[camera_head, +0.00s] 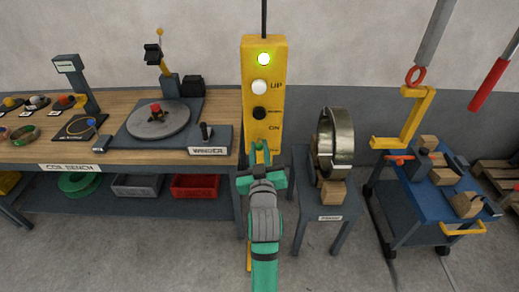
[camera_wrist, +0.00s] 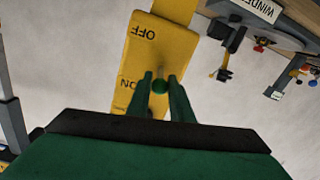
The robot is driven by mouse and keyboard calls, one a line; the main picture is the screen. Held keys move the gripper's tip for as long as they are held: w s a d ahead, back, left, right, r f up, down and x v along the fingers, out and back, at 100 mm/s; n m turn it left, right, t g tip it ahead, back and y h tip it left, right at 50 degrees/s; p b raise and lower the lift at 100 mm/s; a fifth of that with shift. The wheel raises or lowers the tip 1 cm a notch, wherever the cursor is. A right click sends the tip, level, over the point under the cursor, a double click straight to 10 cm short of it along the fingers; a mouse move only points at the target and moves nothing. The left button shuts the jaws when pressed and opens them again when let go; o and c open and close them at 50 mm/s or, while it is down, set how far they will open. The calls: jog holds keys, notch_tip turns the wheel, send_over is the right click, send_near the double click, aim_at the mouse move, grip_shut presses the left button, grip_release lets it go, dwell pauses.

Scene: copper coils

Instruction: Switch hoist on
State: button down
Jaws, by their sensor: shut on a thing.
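The yellow hoist pendant (camera_head: 248,100) hangs upright on a black cable in the head view. Below are a white button (camera_head: 260,87) beside the word UP and a black button (camera_head: 259,114). ON is printed lower down. My gripper (camera_head: 260,152) is at the pendant's lower part and hides some of it. In the wrist view the pendant (camera_wrist: 150,50) shows upside down, with OFF and ON printed on it.
The coil bench (camera_head: 120,148) with the winder turntable (camera_head: 158,118) stands left. A small stand (camera_head: 328,206) bearing a metal coil ring (camera_head: 338,140) is close on the right. A blue cart (camera_head: 440,200) with wooden blocks and a yellow hook (camera_head: 415,115) are farther right.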

jog(key=shift+r+g, duration=0.35)
jog(key=shift+g, duration=0.05)
jog(key=shift+w+r+g, duration=0.15)
jog(key=shift+g, duration=0.45)
jog(key=c, duration=1.6)
grip_release()
jog(key=shift+c, duration=0.2)
jog(key=shift+s, duration=0.2)
